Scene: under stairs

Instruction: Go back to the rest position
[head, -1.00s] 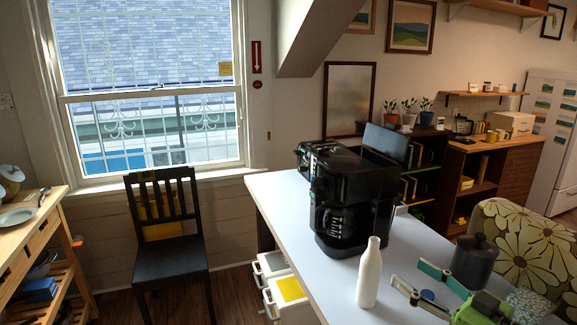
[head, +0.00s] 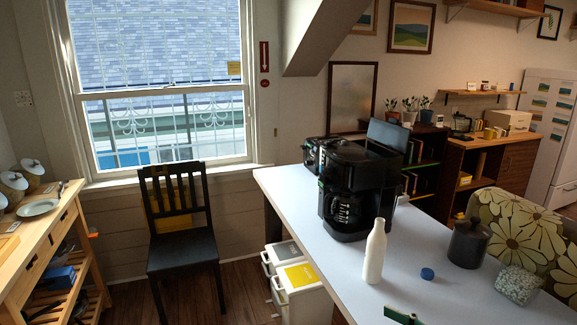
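My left gripper is not in view.
On the table stand a black coffee maker (head: 358,190), a white bottle (head: 374,252), a blue cap (head: 427,274), a dark lidded jar (head: 470,243) and a patterned box (head: 518,284). A black chair (head: 182,240) stands left, before the window.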

